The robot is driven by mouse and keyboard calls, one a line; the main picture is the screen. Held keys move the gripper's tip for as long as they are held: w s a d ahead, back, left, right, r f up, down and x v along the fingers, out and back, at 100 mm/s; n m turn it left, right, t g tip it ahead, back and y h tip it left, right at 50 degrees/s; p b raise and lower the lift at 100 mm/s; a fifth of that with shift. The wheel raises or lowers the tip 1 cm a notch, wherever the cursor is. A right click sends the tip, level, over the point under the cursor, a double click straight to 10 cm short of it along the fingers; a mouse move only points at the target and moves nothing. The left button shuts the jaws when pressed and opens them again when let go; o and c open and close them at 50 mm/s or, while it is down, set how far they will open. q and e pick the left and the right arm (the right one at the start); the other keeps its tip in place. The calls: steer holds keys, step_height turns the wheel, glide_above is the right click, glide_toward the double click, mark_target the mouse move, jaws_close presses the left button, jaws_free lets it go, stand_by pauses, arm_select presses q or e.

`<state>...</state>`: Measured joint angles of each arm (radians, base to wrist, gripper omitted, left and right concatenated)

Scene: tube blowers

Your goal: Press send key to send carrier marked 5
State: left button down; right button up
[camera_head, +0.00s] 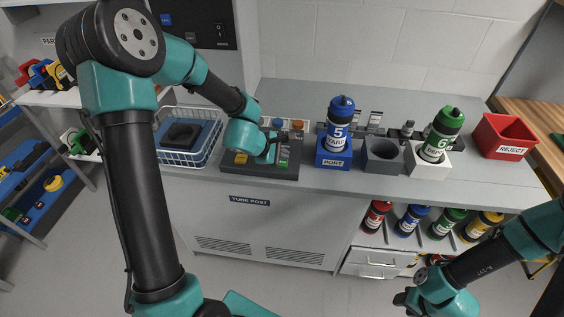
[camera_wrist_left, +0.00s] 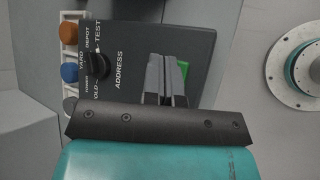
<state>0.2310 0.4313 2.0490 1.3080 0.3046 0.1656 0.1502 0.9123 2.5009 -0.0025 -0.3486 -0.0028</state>
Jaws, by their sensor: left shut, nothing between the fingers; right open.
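The blue carrier marked 5 (camera_head: 339,122), labelled YARD, stands upright in the blue PORT block (camera_head: 334,152). The dark control panel (camera_head: 260,169) lies to its left on the counter. My left gripper (camera_head: 271,150) is shut and empty over the panel. In the left wrist view its closed fingers (camera_wrist_left: 165,80) reach over the panel beside a green key (camera_wrist_left: 184,70) and partly hide it; contact cannot be told. A black dial (camera_wrist_left: 95,66) sits by the address labels; which one it points to is unclear. My right gripper (camera_head: 412,297) is open, low at the right, away from the counter.
A green carrier marked 6 (camera_head: 442,132) stands in a white block (camera_head: 428,163). An empty grey holder (camera_head: 382,157) stands between the blocks. A red REJECT bin (camera_head: 504,137) is at the right. A white wire basket (camera_head: 186,137) is left of the panel. Several carriers sit below the counter.

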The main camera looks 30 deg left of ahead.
mark_target(282, 163)
arm_select(q)
steer(key=shift+f, duration=0.15)
steer(key=shift+f, duration=0.25)
steer(key=shift+f, duration=0.4)
stand_by(0.9)
steer(key=shift+r, duration=3.35)
